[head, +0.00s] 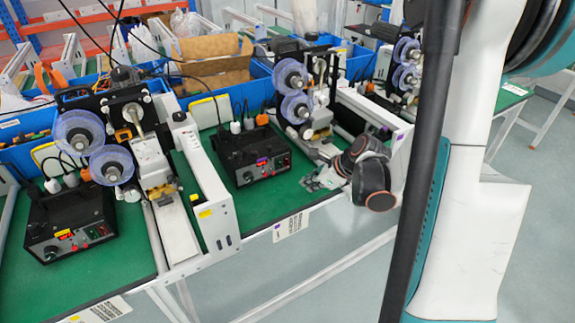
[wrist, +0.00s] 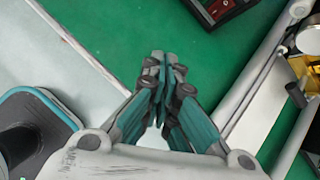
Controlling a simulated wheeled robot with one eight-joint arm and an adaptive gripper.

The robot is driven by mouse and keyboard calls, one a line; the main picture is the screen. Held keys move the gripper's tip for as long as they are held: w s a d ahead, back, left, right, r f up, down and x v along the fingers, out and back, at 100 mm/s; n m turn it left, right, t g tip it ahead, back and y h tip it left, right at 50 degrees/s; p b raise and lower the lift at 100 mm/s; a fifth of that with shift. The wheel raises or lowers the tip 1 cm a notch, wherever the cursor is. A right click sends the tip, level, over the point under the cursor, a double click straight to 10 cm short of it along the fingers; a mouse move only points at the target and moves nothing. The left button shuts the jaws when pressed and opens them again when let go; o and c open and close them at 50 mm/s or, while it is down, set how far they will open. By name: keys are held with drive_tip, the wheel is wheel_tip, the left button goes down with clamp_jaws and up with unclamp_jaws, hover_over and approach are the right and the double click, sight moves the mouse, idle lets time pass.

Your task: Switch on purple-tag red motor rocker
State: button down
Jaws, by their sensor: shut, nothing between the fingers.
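The black control box (head: 252,167) with a purple tag (head: 262,161) stands on the green table in the middle of the head view. A small red part that looks like the rocker (head: 279,160) sits on its front panel; its on or off position is too small to tell. In the wrist view, part of a black box (wrist: 219,8) with a red part shows at the top edge. My gripper (head: 312,183) is to the right of the purple-tag box, near the table's front edge. In the wrist view, my gripper (wrist: 165,58) is shut and empty, apart from the box.
Another black control box (head: 70,225) with a yellow tag stands at left. A white coder machine (head: 205,190) stands between the boxes, and another frame (head: 375,120) rises behind my arm. Blue bins (head: 210,108) line the back. Green surface before the purple-tag box is clear.

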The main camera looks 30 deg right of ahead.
drive_tip(key=shift+w+f, duration=0.2)
drive_tip(key=shift+w, duration=1.1)
drive_tip(key=shift+w+f, duration=0.2)
drive_tip(key=shift+w, duration=1.05)
drive_tip(key=shift+w+f, duration=0.2)
drive_tip(key=shift+w, duration=1.1)
drive_tip(key=shift+w+b, duration=0.1)
drive_tip(key=shift+b, duration=0.2)
drive_tip(key=shift+w, duration=0.3)
drive_tip(key=shift+w+f, duration=0.1)
drive_tip(key=shift+w, duration=0.25)
drive_tip(key=shift+s, duration=0.15)
drive_tip(key=shift+s, duration=0.6)
drive_tip(key=shift+s, duration=0.1)
drive_tip(key=shift+s+r, duration=0.25)
drive_tip(key=shift+s, duration=0.95)
drive_tip(key=shift+s+r, duration=0.25)
drive_tip(key=shift+s, duration=0.95)
